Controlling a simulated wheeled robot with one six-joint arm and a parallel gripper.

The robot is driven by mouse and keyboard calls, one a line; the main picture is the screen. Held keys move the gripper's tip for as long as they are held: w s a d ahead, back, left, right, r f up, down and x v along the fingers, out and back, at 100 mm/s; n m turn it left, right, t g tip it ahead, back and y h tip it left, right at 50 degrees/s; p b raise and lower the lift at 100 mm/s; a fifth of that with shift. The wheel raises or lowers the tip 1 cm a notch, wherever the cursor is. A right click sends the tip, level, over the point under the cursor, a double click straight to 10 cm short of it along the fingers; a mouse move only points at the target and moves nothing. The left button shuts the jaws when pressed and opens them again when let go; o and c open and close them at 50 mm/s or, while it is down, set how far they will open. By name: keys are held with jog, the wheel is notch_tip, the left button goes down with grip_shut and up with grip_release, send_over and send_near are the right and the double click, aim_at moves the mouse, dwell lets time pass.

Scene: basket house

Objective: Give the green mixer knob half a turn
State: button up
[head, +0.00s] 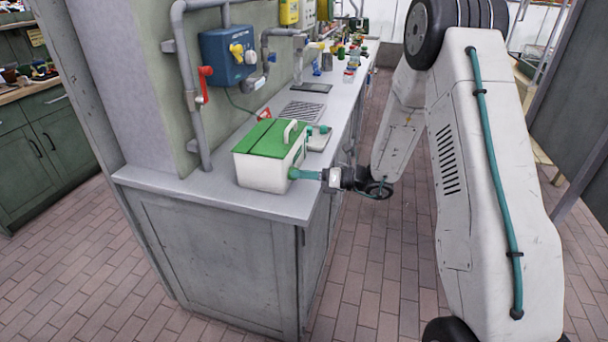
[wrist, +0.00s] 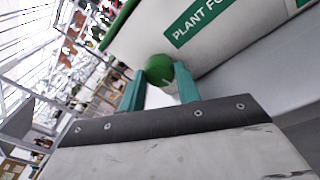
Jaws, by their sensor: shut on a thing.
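The mixer is a white box (head: 262,174) with a green lid (head: 266,137) and a pale handle, standing on the grey counter near its front corner. In the wrist view its white side carries a green label reading "PLANT FO…" (wrist: 203,22). The round green knob (wrist: 160,70) sits on that side. My gripper (wrist: 160,88) has its two teal fingers on either side of the knob, shut on it. In the head view my gripper (head: 300,174) reaches the box's right side from the right, and the knob is hidden by the fingers.
The grey counter (head: 230,198) runs away to the back, with a grey drain grate (head: 302,110) and several small bottles farther along. A blue wall box (head: 228,56), a red-handled valve (head: 204,84) and grey pipes are behind the mixer. The brick floor in front is clear.

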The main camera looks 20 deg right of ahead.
jog(key=shift+f+m, duration=0.1)
jog(key=shift+m, duration=0.4)
jog(key=o, duration=1)
jog(key=v, duration=0.8)
jog(key=shift+a, duration=0.15)
